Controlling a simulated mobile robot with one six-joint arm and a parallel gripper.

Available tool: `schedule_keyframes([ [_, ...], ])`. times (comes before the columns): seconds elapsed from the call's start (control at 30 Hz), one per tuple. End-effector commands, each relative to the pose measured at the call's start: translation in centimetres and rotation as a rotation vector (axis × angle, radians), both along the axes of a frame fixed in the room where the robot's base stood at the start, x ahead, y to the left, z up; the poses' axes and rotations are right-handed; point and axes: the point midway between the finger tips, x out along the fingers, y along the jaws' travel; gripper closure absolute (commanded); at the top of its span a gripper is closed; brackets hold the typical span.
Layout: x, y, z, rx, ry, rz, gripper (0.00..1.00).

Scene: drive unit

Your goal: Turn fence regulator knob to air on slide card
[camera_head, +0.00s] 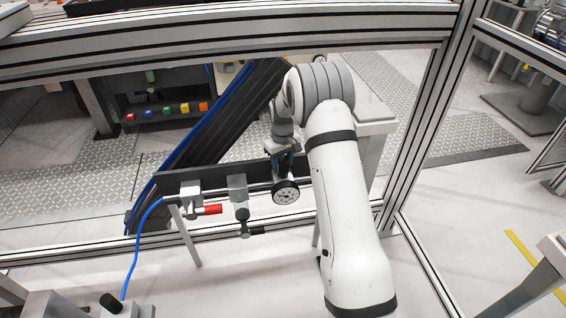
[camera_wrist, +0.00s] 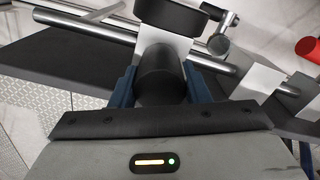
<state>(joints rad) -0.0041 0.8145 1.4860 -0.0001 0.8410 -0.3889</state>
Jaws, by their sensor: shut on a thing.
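The fence regulator (camera_head: 286,191), with a round dial face, sits on a horizontal rail behind the metal frame in the head view. Its knob (camera_wrist: 158,78) is a black cylinder in the wrist view, below a pale metal block (camera_wrist: 163,42). My gripper (camera_wrist: 160,90) has its two blue fingers on either side of the knob and is shut on it. In the head view my gripper (camera_head: 284,164) comes down just above the dial. The knob is mostly hidden there, and I cannot read its setting. I see no clear slide card label.
Left of the regulator on the rail are a valve with a red handle (camera_head: 210,209) and a grey block (camera_head: 238,188) with a black-ended fitting. A blue hose (camera_head: 136,238) hangs from the left end. A dark sloping conveyor (camera_head: 215,117) is behind. A frame post (camera_head: 425,120) stands right.

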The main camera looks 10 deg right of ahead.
Motion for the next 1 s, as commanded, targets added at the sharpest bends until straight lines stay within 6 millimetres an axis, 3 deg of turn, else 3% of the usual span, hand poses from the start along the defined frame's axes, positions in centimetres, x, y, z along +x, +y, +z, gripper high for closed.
schedule_keyframes([
  [0.6,0.03,-0.09,0.08,0.000,0.000,-0.370,0.81],
  [1.0,0.03,-0.27,0.07,0.000,0.000,-0.499,0.81],
])
